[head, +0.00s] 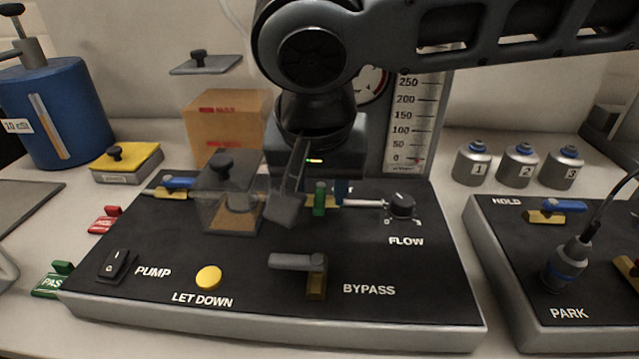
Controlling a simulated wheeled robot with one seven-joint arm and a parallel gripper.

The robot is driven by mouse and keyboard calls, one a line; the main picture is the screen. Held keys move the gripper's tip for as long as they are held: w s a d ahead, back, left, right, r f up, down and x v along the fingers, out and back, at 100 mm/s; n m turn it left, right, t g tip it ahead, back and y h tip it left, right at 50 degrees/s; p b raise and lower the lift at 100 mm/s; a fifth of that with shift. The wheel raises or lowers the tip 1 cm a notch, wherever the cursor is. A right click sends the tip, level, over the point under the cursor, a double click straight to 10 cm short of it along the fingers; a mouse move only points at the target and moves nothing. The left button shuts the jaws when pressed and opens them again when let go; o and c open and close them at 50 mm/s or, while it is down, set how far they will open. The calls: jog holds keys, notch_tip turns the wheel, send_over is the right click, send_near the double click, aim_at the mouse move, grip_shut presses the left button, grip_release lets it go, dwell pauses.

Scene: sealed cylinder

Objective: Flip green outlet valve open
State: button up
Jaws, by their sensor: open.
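The green outlet valve handle (320,198) stands on the black panel, left of the FLOW knob. It lies crosswise to a yellow valve body, from which a silver pipe runs right to the knob. My gripper (311,203) hangs down over the handle from behind. Its jaws are open, with one grey finger just left of the green handle. A dark blue piece right of the handle may be the other finger; I cannot tell. I see no clear contact with the handle.
A clear lidded chamber (230,195) stands close left of my gripper. The FLOW knob (402,206) is to the right. The grey BYPASS lever (298,262) and yellow LET DOWN button (208,277) are in front. A blue valve handle (179,182) sits behind left.

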grip_shut()
jog(key=shift+r, duration=0.1)
dwell(0.5)
jog(key=n+y+p, duration=0.1)
jog(key=n, duration=0.1)
jog(key=d+n+y+p, duration=0.1)
jog(key=n+p, duration=0.1)
jog(key=shift+w+d+r+n, duration=0.1)
jog(key=shift+d+n, duration=0.05)
jog(key=shift+n, duration=0.25)
jog(key=n+p, duration=0.1)
jog(key=n+y+p, duration=0.1)
jog(key=n, duration=0.1)
jog(key=d+n+g, duration=0.1)
jog(key=shift+w+p, duration=0.35)
jog(key=shift+p, duration=0.05)
jog(key=n, duration=0.1)
jog(key=n+g+y+p, duration=0.1)
jog(key=n, duration=0.1)
jog(key=w+n, duration=0.1)
jog(key=n, duration=0.1)
jog(key=shift+d+g+p, duration=0.3)
jog(key=shift+p, duration=0.1)
jog(key=shift+w+d+n+g+y+p, duration=0.15)
jog(key=shift+w+n+g+p, duration=0.2)
jog(key=shift+n, duration=0.7)
jog(key=shift+w+a+n+g+y+p, duration=0.15)
jog(key=shift+n+g, duration=0.3)
jog(key=shift+n, duration=0.6)
jog(key=shift+d, duration=0.1)
